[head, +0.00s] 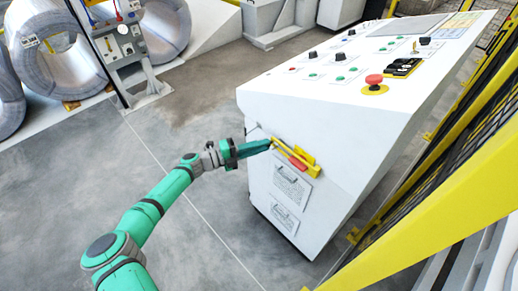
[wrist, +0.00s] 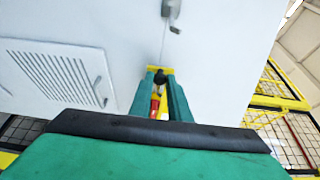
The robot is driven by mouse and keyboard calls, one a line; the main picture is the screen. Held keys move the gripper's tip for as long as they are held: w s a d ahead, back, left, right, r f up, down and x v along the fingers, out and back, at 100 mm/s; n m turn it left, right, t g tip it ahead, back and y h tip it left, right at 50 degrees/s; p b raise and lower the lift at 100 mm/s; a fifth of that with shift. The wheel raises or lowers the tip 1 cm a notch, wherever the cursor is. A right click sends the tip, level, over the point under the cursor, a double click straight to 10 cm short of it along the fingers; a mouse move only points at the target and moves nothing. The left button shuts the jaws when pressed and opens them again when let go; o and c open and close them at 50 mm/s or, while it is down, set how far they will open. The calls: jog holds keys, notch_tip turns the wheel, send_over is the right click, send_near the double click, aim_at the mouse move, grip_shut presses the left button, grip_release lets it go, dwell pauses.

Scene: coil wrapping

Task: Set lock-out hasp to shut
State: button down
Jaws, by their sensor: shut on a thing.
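The lock-out hasp (head: 308,166) is a yellow fitting with a red part on the end face of the white control cabinet. In the wrist view, yellow and red parts of the hasp (wrist: 155,107) show between my fingers, with a small dark piece at the fingertips. My gripper (head: 270,143) reaches the hasp's upper left end and is shut on it. In the wrist view my gripper (wrist: 160,82) points at the cabinet face, and its green body hides the lower part of the picture. The exact grip is too small to make out.
The white cabinet (head: 340,140) has a sloped panel with several buttons and a red emergency stop (head: 375,80). Yellow-framed mesh fencing (head: 440,160) runs close along its right side. Large wire coils (head: 45,50) stand at the far left. The grey floor left of the cabinet is clear.

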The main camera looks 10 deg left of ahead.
jog(key=shift+d, duration=0.2)
jog(key=c, duration=1.7)
grip_release()
jog(key=shift+o, duration=0.2)
jog(key=shift+a, duration=0.15)
jog(key=v, duration=1)
jog(key=shift+a, duration=0.3)
jog(key=shift+s, duration=0.1)
